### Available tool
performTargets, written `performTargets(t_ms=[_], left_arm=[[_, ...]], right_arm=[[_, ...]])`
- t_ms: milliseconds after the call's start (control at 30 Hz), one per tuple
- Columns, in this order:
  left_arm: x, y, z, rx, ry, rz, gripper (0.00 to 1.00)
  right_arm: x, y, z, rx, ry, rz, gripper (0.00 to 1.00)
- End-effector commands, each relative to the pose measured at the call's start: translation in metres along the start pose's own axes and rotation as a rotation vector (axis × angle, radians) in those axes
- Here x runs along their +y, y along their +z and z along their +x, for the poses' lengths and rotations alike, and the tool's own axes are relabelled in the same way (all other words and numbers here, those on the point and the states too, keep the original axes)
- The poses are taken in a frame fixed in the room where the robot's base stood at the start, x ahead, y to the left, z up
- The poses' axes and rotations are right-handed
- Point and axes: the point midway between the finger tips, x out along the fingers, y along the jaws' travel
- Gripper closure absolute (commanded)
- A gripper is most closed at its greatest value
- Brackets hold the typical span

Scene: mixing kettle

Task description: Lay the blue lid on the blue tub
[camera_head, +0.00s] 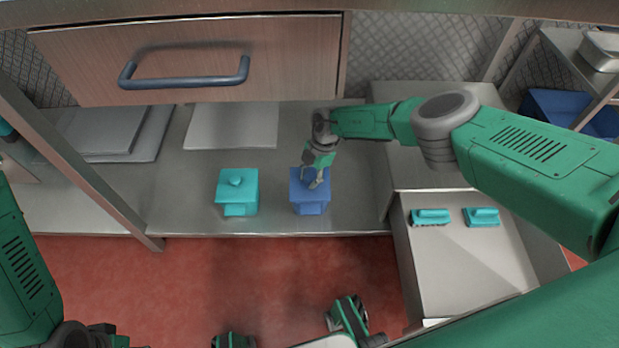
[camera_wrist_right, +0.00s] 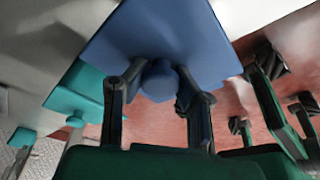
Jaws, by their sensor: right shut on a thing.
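The blue lid (camera_head: 298,187) is at the top of the blue tub (camera_head: 309,208), over its opening, on the metal shelf below the drawer. Whether it rests fully on the rim or hovers just above cannot be told. My right gripper (camera_head: 315,183) reaches down from above and is shut on the lid's round knob. In the right wrist view, the knob (camera_wrist_right: 160,83) sits between the two fingers and the lid's flat face fills the upper middle, hiding the tub. My left arm shows only at the lower left of the head view; its gripper is out of view.
A teal tub with a teal lid (camera_head: 237,184) stands left of the blue tub, with a gap between. The closed wooden drawer (camera_head: 190,60) hangs above the shelf (camera_head: 350,215).

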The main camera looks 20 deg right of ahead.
Motion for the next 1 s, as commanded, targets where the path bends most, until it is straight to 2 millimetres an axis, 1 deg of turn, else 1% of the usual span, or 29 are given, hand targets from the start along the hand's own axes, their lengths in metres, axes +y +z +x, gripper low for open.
performTargets(t_ms=[433, 467, 500, 733, 767, 800, 1000], left_arm=[[0.0, 0.0, 0.0, 0.0, 0.0, 0.0, 0.68], [0.0, 0.0, 0.0, 0.0, 0.0, 0.0, 0.68], [0.0, 0.0, 0.0, 0.0, 0.0, 0.0, 0.68], [0.0, 0.0, 0.0, 0.0, 0.0, 0.0, 0.68], [0.0, 0.0, 0.0, 0.0, 0.0, 0.0, 0.68], [0.0, 0.0, 0.0, 0.0, 0.0, 0.0, 0.68], [0.0, 0.0, 0.0, 0.0, 0.0, 0.0, 0.68]], right_arm=[[0.0, 0.0008, 0.0032, 0.0, 0.0, 0.0, 1.0], [0.0, 0.0009, 0.0031, 0.0, 0.0, 0.0, 0.66], [0.0, 0.0009, 0.0031, 0.0, 0.0, 0.0, 0.53], [0.0, 0.0011, 0.0031, 0.0, 0.0, 0.0, 0.53], [-0.0001, 0.0011, 0.0031, 0.0, 0.0, 0.0, 0.46], [-0.0001, 0.0011, 0.0031, 0.0, 0.0, 0.0, 0.32], [-0.0001, 0.0011, 0.0031, 0.0, 0.0, 0.0, 0.32]])
